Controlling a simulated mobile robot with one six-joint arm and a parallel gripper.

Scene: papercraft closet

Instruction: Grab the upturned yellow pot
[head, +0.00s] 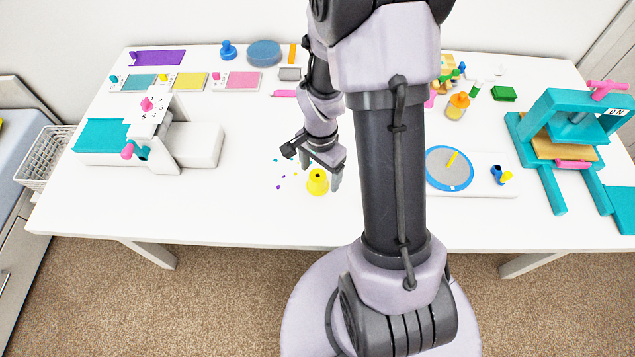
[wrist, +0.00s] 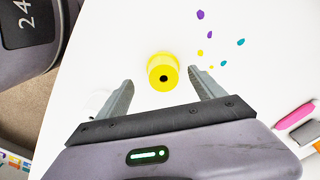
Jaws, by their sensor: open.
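The yellow pot (head: 317,183) stands upturned on the white table near its front edge, left of my arm in the head view. In the wrist view the pot (wrist: 163,72) shows a small dark hole in its top. My gripper (head: 319,176) is open and empty, just behind and above the pot in the head view. In the wrist view its two fingers (wrist: 162,84) point toward the pot, one on each side, with clear gaps. I cannot tell the exact height of the fingertips over the table.
Small coloured dots (head: 281,177) lie left of the pot. A white machine with a teal bed (head: 102,134) stands at the left, a round blue-rimmed plate (head: 449,168) at the right, and a teal press (head: 572,127) farther right. The table around the pot is mostly clear.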

